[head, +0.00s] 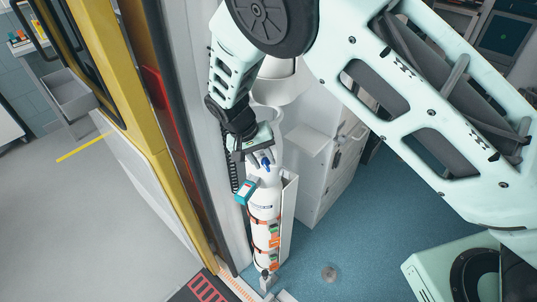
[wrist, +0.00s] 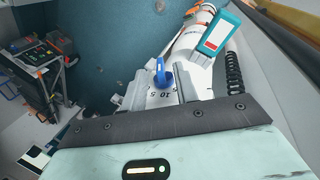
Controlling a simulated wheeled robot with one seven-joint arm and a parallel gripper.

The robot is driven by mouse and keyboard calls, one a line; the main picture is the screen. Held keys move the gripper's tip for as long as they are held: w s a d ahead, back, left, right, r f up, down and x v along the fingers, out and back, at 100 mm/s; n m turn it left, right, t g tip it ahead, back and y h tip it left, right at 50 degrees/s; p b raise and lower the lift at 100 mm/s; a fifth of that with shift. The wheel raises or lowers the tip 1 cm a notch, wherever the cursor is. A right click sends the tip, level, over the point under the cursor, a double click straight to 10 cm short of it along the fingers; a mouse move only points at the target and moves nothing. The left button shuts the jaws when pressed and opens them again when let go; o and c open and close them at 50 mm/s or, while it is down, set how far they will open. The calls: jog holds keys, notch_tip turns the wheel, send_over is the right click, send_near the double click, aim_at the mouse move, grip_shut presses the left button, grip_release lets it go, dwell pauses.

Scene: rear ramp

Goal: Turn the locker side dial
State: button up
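A blue dial knob (wrist: 160,70) stands on a white face with the printed numbers 10 and 5 in the wrist view. It also shows as a small blue piece in the head view (head: 266,164). My gripper (wrist: 160,80) is over the dial, with one grey finger on each side of the knob. The fingers look apart, with a gap to the knob on both sides. In the head view my gripper (head: 258,158) hangs at the top of the white cylinder and hides part of the dial's surroundings.
A white cylinder (head: 264,203) with orange straps stands below my gripper. A teal-and-white device (head: 244,191) and a black coiled cord (wrist: 234,74) are close beside the gripper. A yellow door frame (head: 130,150) is at left.

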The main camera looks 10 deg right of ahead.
jog(key=shift+x, duration=0.95)
grip_shut()
